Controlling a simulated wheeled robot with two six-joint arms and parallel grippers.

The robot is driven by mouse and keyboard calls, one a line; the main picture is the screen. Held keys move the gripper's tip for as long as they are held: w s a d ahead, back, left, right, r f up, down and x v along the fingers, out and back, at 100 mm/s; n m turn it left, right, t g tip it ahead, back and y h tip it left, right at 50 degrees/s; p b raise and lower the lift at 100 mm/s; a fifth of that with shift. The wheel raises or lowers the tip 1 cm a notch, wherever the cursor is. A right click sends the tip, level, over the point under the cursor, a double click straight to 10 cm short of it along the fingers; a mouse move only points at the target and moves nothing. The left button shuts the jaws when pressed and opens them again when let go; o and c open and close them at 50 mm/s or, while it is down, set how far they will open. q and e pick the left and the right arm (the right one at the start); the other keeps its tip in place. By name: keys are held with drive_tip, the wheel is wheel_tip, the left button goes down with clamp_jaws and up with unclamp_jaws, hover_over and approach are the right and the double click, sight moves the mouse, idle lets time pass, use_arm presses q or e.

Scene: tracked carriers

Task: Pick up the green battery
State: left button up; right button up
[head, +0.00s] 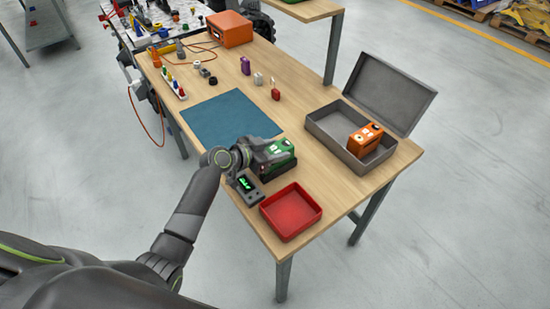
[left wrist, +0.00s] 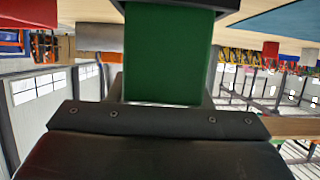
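The green battery (head: 286,146) stands on the wooden table (head: 305,158), in front of the blue mat and behind the red tray. In the left wrist view the green battery (left wrist: 168,55) fills the middle, close in front of my left gripper's palm. My left gripper (head: 272,152) reaches in from the left and is at the battery, its grey fingers partly covering it. I cannot tell whether the fingers are closed on it or only beside it. My right gripper is in neither view.
A black device with a green display (head: 245,184) and the red tray (head: 270,219) are close by. An open grey case (head: 328,143) holds an orange battery (head: 365,139). The blue mat (head: 228,118) is bare. Small parts and an orange box (head: 230,29) stand farther back.

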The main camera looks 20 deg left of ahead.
use_arm(q)
clamp_jaws()
drive_tip(key=shift+w+r, duration=0.1)
drive_tip(key=shift+r, duration=0.05)
